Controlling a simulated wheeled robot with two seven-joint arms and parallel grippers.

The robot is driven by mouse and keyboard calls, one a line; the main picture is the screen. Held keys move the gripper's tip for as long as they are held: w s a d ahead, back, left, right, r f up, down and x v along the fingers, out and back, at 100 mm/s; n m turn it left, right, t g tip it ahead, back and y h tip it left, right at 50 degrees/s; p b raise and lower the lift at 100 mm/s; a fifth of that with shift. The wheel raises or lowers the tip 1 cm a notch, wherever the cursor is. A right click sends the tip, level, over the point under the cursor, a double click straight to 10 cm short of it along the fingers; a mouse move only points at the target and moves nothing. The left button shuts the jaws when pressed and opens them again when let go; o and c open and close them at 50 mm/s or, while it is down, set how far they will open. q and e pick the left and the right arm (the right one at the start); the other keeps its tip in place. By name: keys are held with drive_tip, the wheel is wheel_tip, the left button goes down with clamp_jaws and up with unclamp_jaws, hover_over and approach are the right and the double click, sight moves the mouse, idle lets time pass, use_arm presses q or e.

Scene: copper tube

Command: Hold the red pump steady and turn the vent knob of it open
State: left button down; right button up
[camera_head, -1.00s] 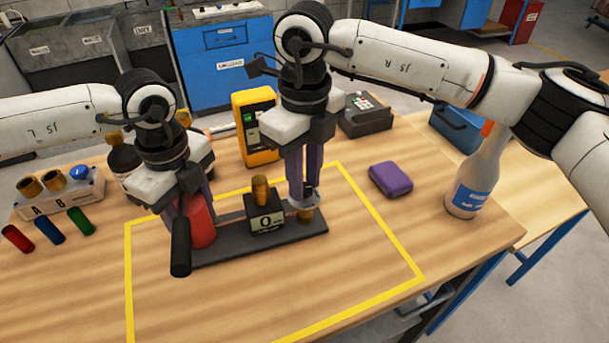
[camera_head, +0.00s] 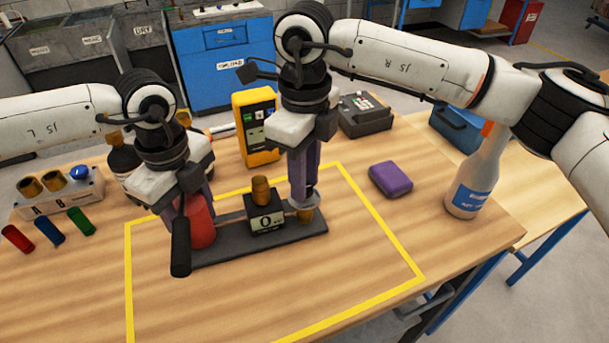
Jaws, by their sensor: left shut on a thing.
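The red pump has a red cylinder body (camera_head: 201,224) on a dark base plate (camera_head: 255,248), inside a yellow outline. A black handle (camera_head: 181,247) stands at its left front. A block with a dial (camera_head: 265,217) and a brass top sits mid-base. My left gripper (camera_head: 194,208) is shut on the red cylinder from above. The vent knob (camera_head: 303,206), a small grey piece over a brass fitting, is at the base's right end. My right gripper (camera_head: 304,198) points down at the knob, its fingers lined up one behind the other. Their grip on the knob is hidden.
A yellow meter (camera_head: 257,128) and a dark keypad box (camera_head: 365,115) stand behind. A purple case (camera_head: 390,179) and a white bottle (camera_head: 475,180) are to the right. A rack (camera_head: 60,192) and several coloured tubes lie left. The table in front of the pump is clear.

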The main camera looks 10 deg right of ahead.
drive_tip(key=o, duration=0.4)
drive_tip(key=shift+r, duration=0.1)
wheel_tip(320, 180, up, 12)
idle(0.4)
use_arm(q)
drive_tip(key=c, duration=0.9)
unclamp_jaws()
